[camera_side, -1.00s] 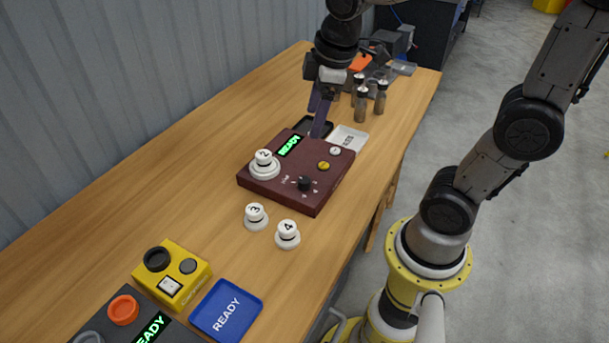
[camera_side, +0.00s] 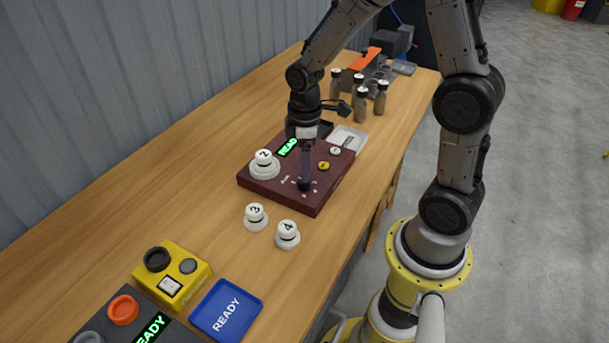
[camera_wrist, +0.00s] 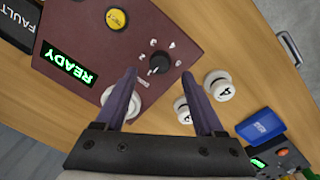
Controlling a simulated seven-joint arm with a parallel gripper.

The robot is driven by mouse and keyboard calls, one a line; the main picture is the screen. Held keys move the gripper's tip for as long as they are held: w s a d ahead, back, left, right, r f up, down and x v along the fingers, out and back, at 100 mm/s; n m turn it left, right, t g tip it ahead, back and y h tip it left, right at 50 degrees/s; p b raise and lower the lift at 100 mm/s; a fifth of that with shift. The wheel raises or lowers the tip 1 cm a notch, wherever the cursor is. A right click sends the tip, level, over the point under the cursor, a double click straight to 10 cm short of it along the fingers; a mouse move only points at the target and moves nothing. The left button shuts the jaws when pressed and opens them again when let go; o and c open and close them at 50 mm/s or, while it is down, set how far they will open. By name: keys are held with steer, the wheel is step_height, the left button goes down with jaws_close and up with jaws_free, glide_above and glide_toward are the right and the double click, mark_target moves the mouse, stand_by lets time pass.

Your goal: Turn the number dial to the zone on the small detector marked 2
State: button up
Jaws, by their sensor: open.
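The maroon panel (camera_side: 325,195) lies on the wooden bench and carries a small black number dial (camera_wrist: 159,62) with white marks around it. A white detector marked 2 (camera_side: 264,158) sits in a round base at the panel's left corner; in the wrist view my left finger partly hides that base. My gripper (camera_side: 305,183) points down over the dial and is open. In the wrist view my fingertips (camera_wrist: 160,74) show on either side of the dial; I cannot tell whether they touch it.
White detectors marked 3 (camera_side: 255,217) and 4 (camera_side: 287,234) stand on the bench in front of the panel. A yellow box (camera_side: 188,286) and a blue tray (camera_side: 226,309) are nearer. Brown bottles (camera_side: 361,106) stand behind. A green READY display (camera_wrist: 68,67) is lit.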

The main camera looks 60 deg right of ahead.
steer(key=shift+f, duration=2.4)
jaws_close()
